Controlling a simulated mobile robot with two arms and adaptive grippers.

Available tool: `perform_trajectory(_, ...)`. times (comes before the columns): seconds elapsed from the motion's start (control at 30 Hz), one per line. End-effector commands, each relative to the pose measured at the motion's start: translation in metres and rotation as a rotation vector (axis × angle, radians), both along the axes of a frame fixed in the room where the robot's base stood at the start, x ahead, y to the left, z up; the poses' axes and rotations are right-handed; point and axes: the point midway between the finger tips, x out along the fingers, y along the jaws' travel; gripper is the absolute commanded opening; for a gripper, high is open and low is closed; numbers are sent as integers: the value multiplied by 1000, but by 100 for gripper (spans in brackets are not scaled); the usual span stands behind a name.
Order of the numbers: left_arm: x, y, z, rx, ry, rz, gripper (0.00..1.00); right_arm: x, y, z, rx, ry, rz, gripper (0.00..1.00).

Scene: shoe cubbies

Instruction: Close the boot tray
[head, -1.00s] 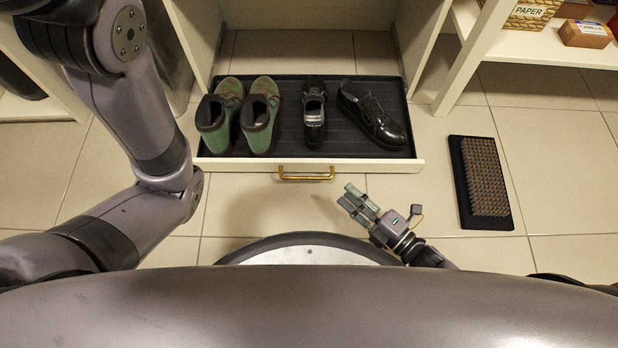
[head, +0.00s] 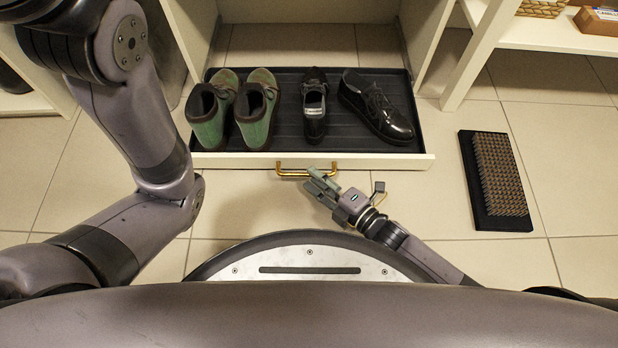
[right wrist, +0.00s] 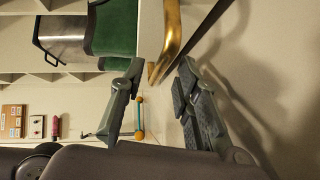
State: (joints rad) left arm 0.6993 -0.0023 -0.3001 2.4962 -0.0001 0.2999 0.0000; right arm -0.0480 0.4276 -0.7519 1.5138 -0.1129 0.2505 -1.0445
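The boot tray (head: 345,161) is a dark tray with a cream front, pulled out of the cubby. It holds a pair of green shoes (head: 258,118) and a pair of black shoes (head: 378,112). Its brass handle (head: 291,173) is on the front, and also shows in the right wrist view (right wrist: 173,32). My right gripper (head: 311,181) is open just in front of the handle's right part. In the right wrist view its fingers (right wrist: 158,68) are apart, with the handle's lower end close to the gap. I cannot tell if they touch it. My left gripper is out of view.
Cubby walls (head: 428,50) stand on both sides of the tray. A boot brush mat (head: 498,180) lies on the floor to the right. A bench shelf (head: 560,38) with a basket (head: 541,8) is at the upper right. My left arm spans the left side.

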Motion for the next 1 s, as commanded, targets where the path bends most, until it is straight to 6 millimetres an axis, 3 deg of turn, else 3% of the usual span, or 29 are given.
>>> perform_trajectory(0.03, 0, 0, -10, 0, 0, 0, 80, 6, 6, -5, 3, -3, -1, 30)
perform_trajectory(0.17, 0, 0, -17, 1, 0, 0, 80, 16, 16, -5, 1, -2, 1, 30)
perform_trajectory(0.57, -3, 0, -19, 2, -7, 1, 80, 20, 21, -4, 0, 1, -1, 30)
perform_trajectory(1.0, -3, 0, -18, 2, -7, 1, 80, 20, 21, -4, 0, 0, 0, 0)
